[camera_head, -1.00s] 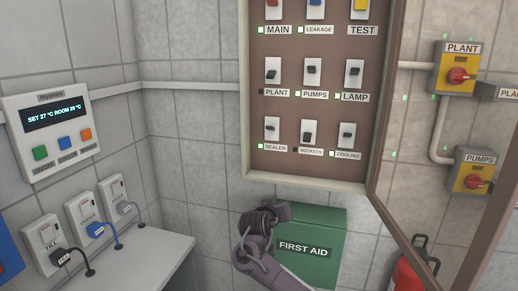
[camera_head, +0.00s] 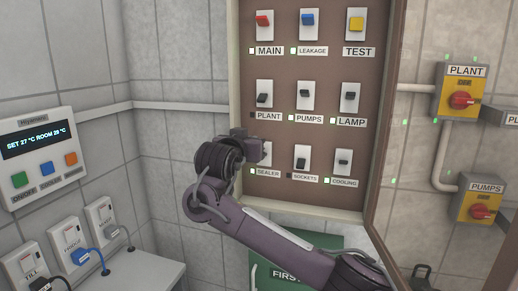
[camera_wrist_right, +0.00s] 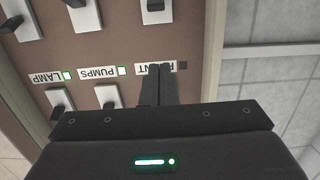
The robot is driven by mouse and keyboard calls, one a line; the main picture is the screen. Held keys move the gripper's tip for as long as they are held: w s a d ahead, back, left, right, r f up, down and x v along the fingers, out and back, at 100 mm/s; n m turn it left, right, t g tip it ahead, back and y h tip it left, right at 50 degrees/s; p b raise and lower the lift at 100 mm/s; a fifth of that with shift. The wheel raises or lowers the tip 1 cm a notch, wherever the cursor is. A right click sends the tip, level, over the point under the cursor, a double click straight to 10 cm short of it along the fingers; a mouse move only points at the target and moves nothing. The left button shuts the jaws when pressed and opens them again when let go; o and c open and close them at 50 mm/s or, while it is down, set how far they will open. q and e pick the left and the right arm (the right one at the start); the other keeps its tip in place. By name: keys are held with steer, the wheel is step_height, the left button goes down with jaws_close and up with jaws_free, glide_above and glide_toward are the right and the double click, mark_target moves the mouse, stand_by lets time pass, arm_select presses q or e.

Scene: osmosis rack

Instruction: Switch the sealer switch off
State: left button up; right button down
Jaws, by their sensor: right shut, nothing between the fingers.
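The sealer switch (camera_head: 266,158) is the bottom-left switch on the brown panel, above the SEALER label (camera_head: 267,173). The small lamp left of that label is lit. My right gripper (camera_head: 262,150) is in front of the upper part of this switch and hides its rocker in the head view. In the upside-down right wrist view, the sealer switch (camera_wrist_right: 155,14) shows at the top edge, with a dark rocker. There the shut, empty right fingers (camera_wrist_right: 155,72) overlap the PLANT label. I cannot tell whether they touch the panel. My left gripper is not in view.
The sockets switch (camera_head: 300,160) is close right of my gripper; the plant switch (camera_head: 263,97) is above it. The open cabinet door (camera_head: 385,150) stands right of the panel. A green first aid box (camera_head: 265,272) is below, partly behind my arm.

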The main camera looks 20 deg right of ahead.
steer(key=p, duration=0.4)
glide_toward(266, 131)
steer(key=x, duration=0.5)
steer(key=f+p, duration=0.2)
steer(key=f, duration=0.2)
steer(key=shift+s+a+p, duration=0.4)
steer(key=shift+f, duration=0.1)
